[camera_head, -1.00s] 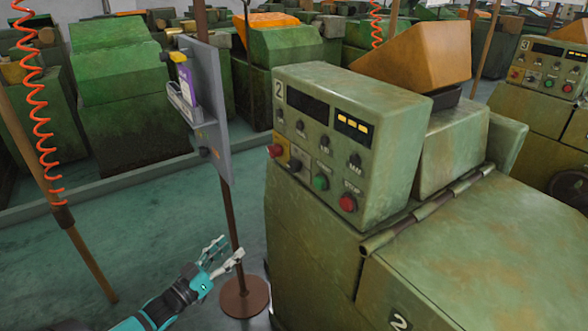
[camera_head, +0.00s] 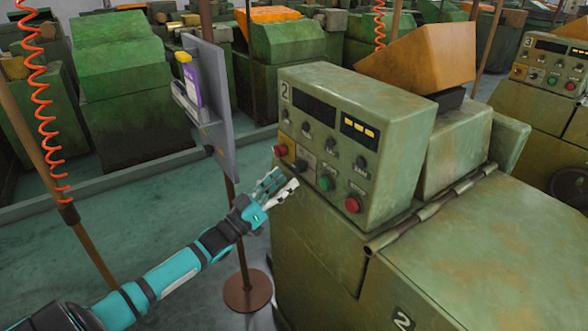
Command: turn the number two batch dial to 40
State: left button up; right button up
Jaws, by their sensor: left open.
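The green control box of machine number two (camera_head: 400,150) has a "2" at its upper left and two dark displays. A row of small dark dials (camera_head: 331,145) runs below the displays; their labels and settings are too small to read, so I cannot tell which is the batch dial. My left gripper (camera_head: 286,180) is open and empty. In the picture it is just below the box's lower left, near a black knob (camera_head: 301,165); whether it touches the box is unclear. My right gripper is out of view.
A red button (camera_head: 280,150), a green button (camera_head: 326,183) and another red button (camera_head: 353,204) sit on the panel's lower part. A grey board on a brown post (camera_head: 232,190) stands left of the box, behind my left arm.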

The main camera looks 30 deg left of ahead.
aim_at(295, 168)
pick_arm(q)
jog(key=x, duration=0.3)
jog(key=shift+s, duration=0.1)
jog(key=shift+w+d+r, duration=0.1)
jog(key=shift+w+r, duration=0.1)
jog(key=shift+w, duration=0.4)
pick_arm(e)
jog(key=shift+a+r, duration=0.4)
pick_arm(q)
jog(key=shift+c, duration=0.4)
